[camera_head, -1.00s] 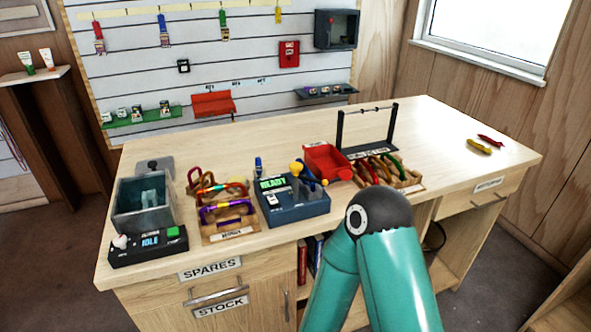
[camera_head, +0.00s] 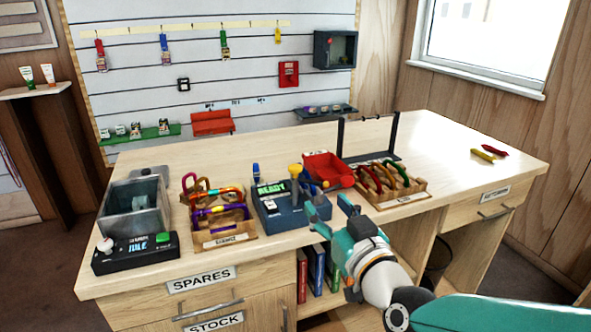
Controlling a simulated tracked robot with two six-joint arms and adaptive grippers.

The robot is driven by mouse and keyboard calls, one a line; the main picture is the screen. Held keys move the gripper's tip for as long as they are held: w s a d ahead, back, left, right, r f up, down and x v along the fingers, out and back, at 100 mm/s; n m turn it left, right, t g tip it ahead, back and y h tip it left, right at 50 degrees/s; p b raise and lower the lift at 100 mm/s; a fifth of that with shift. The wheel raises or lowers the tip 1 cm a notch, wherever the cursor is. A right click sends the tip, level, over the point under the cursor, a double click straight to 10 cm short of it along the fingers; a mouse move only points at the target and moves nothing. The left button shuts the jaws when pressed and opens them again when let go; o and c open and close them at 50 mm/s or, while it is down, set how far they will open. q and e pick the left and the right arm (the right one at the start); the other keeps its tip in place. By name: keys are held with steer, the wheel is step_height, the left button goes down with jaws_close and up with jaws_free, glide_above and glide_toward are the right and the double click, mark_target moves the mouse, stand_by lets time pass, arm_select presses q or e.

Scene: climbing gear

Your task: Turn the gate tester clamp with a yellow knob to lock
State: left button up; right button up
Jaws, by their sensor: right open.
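The gate tester (camera_head: 282,218) is a dark blue box on the bench with a green screen reading READY. Its clamp's yellow knob (camera_head: 295,171) stands up at the top of the tester. My right gripper (camera_head: 331,206) is teal, open and empty. It is in front of and to the right of the tester, lower in the picture than the knob and apart from it. One finger overlaps the tester's right edge in the picture; I cannot tell whether it touches. My left gripper is not in view.
A wooden tray of carabiners (camera_head: 217,238) is left of the tester. A black box reading IDLE (camera_head: 135,256) and a grey tank (camera_head: 133,208) stand at the left. The bench's right part is mostly clear.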

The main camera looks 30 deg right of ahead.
steer(key=p, duration=0.8)
glide_toward(297, 171)
steer(key=p+x, duration=0.1)
steer(key=x, duration=1)
steer(key=shift+w+d+p, duration=0.15)
steer(key=shift+w+p, duration=0.05)
steer(key=shift+p, duration=0.2)
steer(key=shift+c, duration=0.3)
jaws_close()
